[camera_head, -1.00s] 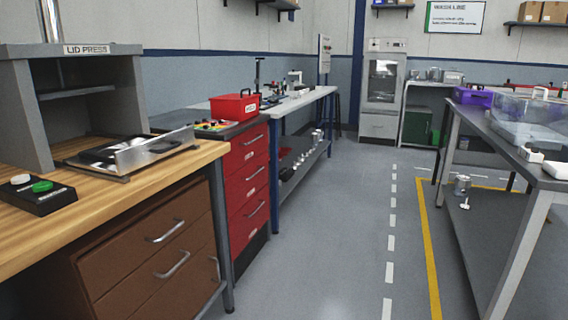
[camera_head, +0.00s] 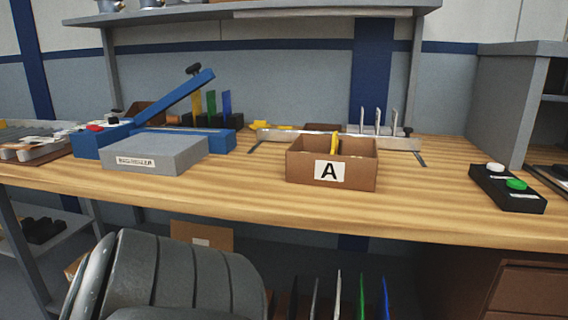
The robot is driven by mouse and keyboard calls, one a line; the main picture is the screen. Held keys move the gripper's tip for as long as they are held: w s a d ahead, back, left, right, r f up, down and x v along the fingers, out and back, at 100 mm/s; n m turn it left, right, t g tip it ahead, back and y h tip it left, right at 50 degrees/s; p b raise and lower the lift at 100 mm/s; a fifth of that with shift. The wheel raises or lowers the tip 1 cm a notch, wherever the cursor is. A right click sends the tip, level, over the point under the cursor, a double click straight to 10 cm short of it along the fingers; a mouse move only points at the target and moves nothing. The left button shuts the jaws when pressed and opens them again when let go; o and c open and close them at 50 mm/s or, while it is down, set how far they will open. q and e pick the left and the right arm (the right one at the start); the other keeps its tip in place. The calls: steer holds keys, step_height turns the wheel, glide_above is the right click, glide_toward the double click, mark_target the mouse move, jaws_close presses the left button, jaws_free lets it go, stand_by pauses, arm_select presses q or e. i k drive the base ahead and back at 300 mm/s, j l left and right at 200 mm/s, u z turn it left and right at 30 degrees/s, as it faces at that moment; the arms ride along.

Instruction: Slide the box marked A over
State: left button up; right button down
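The box marked A (camera_head: 303,168) is a brown open-topped box with a white label bearing a black A on its front. It sits upright on the wooden workbench (camera_head: 230,205), right of the picture's middle, near the front edge. A yellow item (camera_head: 335,143) shows at its opening; whether it is inside or behind I cannot tell. Neither of my grippers shows in the head view.
A grey block with a label (camera_head: 155,153) and a blue lever device (camera_head: 185,100) stand left of the box. A metal rail (camera_head: 400,144) runs behind it. A button panel (camera_head: 507,188) lies to the right, with clear wood between.

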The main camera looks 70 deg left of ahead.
mark_target(309, 161)
steer(key=u, duration=1.85)
